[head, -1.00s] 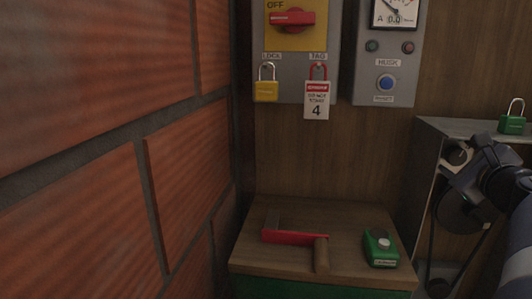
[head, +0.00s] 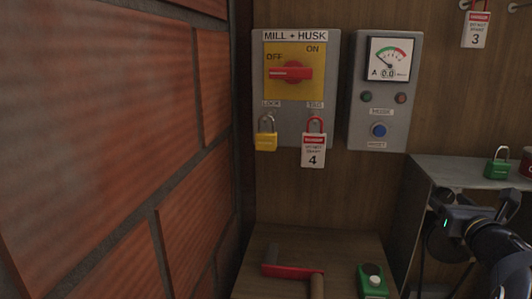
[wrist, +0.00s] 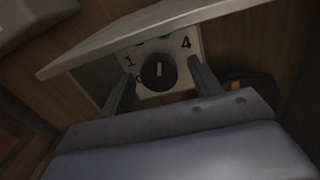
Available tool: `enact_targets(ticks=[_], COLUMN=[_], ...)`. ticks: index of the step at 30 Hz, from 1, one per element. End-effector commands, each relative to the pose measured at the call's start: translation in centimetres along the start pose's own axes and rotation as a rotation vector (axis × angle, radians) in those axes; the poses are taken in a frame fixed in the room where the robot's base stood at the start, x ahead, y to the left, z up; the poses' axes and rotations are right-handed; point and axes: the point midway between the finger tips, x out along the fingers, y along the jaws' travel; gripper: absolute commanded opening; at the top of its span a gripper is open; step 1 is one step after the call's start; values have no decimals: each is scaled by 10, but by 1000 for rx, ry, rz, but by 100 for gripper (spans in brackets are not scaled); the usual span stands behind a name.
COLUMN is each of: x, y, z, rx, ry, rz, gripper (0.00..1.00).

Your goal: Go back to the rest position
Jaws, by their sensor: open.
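My arm shows at the right edge of the head view, with my gripper near the grey metal box below the shelf top; its fingertips are hard to make out there. Beyond the fingers is a pale panel with a black round knob (wrist: 159,72) and the figures 1 and 4. I cannot tell that the fingers touch the knob.
The red switch (head: 290,72) points to the side. A yellow padlock (head: 266,134) and tag 4 (head: 313,151) hang below it. A green padlock (head: 498,164) stands on the grey shelf (head: 455,170). A brick wall (head: 120,150) closes the left.

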Motion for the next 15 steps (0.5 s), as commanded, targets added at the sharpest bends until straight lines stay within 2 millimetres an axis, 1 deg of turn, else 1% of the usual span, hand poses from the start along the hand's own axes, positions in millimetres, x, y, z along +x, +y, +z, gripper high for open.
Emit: enact_targets(ticks=[1, 7, 9, 12, 15], x=[0, -2, -14, -23, -28], y=[0, 0, -1, -1, 0], z=[4, 2, 0, 0, 0], rx=[45, 203, 194, 193, 193], ry=[0, -11, -15, -13, -13], rz=[0, 2, 1, 1, 2], gripper=[60, 60, 60, 60, 60])
